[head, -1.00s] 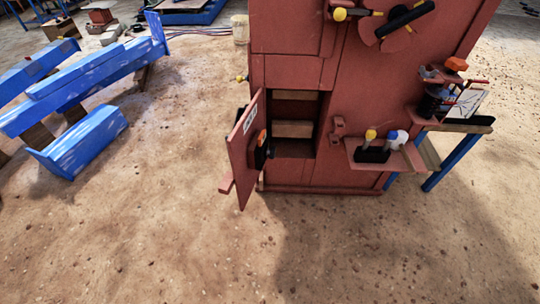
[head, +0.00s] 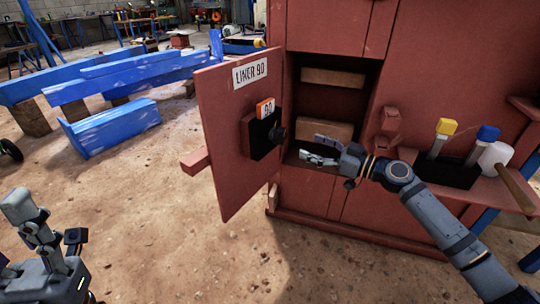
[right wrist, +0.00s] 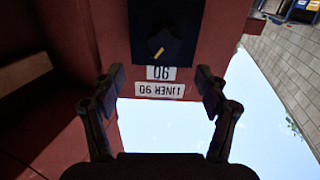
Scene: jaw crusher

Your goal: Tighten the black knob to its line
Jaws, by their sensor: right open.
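The black knob (head: 277,133) sits on a black block on the inner face of the open red door (head: 222,140). In the right wrist view the knob (right wrist: 161,43) shows beyond the fingers, with a small yellowish mark on or beside it. My right gripper (head: 312,149) is open and empty, to the right of the knob and apart from it, in front of the cabinet opening. It also shows in the right wrist view (right wrist: 158,78), its fingers apart. My left gripper (head: 47,220) is at the lower left, far from the door, its fingers seemingly apart and empty.
An orange-and-white 90 tag (head: 265,108) and a LINER 90 label (head: 250,71) are on the door. The red cabinet (head: 345,35) has an open compartment with wooden blocks. A red shelf (head: 505,192) with tools juts out at right. Blue beams (head: 112,128) lie at left.

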